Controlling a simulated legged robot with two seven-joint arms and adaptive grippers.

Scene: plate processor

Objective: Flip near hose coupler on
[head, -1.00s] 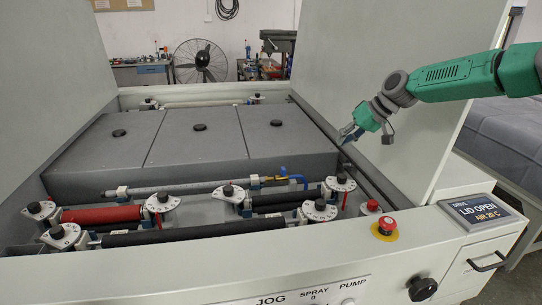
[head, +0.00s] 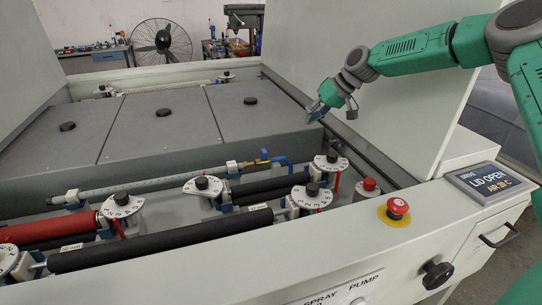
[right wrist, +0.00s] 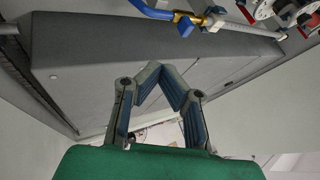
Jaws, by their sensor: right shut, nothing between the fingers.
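My left gripper is out of view.
Grey covers (head: 165,138) with black knobs fill the middle. Rollers with dial brackets (head: 312,195) lie in front. A red emergency button (head: 398,207) and a display (head: 489,183) are at right. Raised lid walls (head: 380,60) flank the opening.

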